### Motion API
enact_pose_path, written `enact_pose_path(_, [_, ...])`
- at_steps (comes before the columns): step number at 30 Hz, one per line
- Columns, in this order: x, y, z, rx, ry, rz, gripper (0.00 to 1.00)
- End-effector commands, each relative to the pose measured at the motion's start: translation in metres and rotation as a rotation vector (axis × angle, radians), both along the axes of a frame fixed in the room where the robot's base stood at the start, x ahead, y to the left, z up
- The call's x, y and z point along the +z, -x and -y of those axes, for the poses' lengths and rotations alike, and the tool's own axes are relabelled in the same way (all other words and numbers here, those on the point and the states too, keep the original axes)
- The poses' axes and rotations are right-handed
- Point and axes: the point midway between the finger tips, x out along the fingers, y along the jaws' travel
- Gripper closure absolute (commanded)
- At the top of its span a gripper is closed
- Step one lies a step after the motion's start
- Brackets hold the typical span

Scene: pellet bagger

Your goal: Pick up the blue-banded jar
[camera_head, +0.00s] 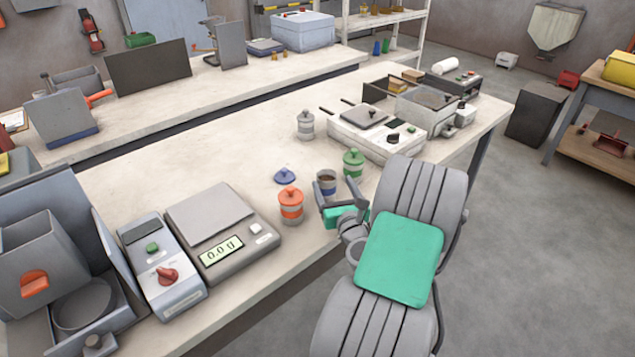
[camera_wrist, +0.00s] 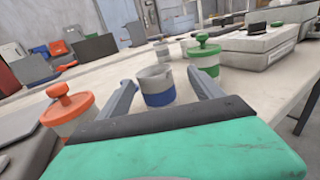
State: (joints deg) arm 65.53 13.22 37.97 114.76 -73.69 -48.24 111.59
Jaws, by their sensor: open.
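The blue-banded jar (camera_head: 326,184) stands upright and lidless on the bench, with dark contents showing inside. In the wrist view the jar (camera_wrist: 158,87) stands between the two fingers of my gripper (camera_wrist: 160,80). In the head view my gripper (camera_head: 340,192) is open at the jar, its fingers pointing toward the back of the bench. I cannot tell whether either finger touches the jar. A blue lid (camera_head: 285,176) with a knob lies on the bench to the left of the jar.
An orange-lidded jar (camera_head: 291,205) stands close on the left, a green-lidded jar (camera_head: 353,164) close on the right. A grey-lidded jar (camera_head: 305,126) stands farther back. A scale (camera_head: 222,230) reading 0.0 is at left. A white device (camera_head: 376,131) sits behind right.

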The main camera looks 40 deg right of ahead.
Motion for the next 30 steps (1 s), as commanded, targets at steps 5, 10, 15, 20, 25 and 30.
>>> enact_pose_path(5, [0.002, -0.025, 0.005, 0.01, 0.001, 0.0, 0.24])
enact_pose_path(10, [0.002, -0.055, 0.011, 0.014, 0.002, 0.0, 0.24])
enact_pose_path(15, [0.0, -0.073, 0.022, 0.009, 0.003, 0.0, 0.24])
enact_pose_path(20, [-0.001, -0.072, 0.023, 0.006, 0.002, 0.0, 0.24])
enact_pose_path(25, [-0.001, -0.072, 0.024, 0.005, 0.003, 0.0, 0.35])
enact_pose_path(30, [-0.001, -0.072, 0.024, 0.005, 0.003, 0.0, 0.49])
